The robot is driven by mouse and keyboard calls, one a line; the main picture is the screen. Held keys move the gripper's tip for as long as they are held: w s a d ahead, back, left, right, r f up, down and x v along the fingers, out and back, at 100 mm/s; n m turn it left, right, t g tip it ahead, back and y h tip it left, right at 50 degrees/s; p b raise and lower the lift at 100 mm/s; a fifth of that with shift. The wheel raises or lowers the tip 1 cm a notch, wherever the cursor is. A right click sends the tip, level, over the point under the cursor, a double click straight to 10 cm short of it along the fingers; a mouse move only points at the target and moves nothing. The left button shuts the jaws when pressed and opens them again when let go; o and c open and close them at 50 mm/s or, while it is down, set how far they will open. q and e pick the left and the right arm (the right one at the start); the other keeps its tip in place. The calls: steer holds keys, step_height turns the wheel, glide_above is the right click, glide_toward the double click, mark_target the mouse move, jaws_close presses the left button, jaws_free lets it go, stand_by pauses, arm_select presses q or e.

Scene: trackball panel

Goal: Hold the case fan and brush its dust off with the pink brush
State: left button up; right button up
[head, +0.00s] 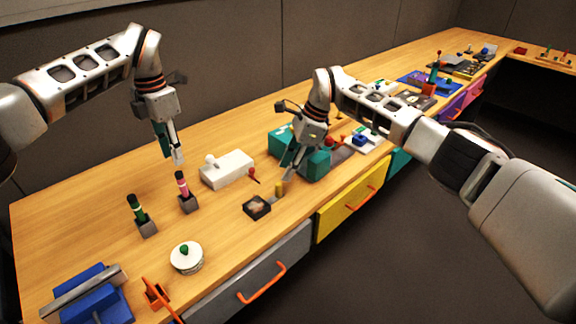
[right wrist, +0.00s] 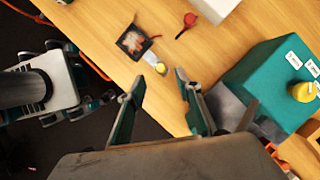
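The case fan (head: 257,207) is a small dark square lying on the table near its front edge. In the right wrist view the fan (right wrist: 133,41) shows reddish-grey patches on its face, with a yellow cylinder (right wrist: 160,67) at its corner. The pink brush (head: 182,185) stands upright in a grey holder (head: 188,204), left of the fan. My right gripper (right wrist: 160,79) is open and empty, its fingers pointing towards the fan and yellow cylinder, apart from both. My left gripper (head: 173,158) hangs above and behind the pink brush, not touching it; its finger gap is unclear.
A green brush (head: 136,210) stands in another holder. A white box (head: 227,168), a small red item (head: 254,175) and a teal box (head: 316,164) stand behind the fan. A white round pot (head: 187,258) is nearer. Bare tabletop surrounds the fan's left side.

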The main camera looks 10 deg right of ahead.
mark_target(279, 184)
steer(key=shift+x, duration=3.8)
steer(key=shift+d, duration=0.1)
jaws_close()
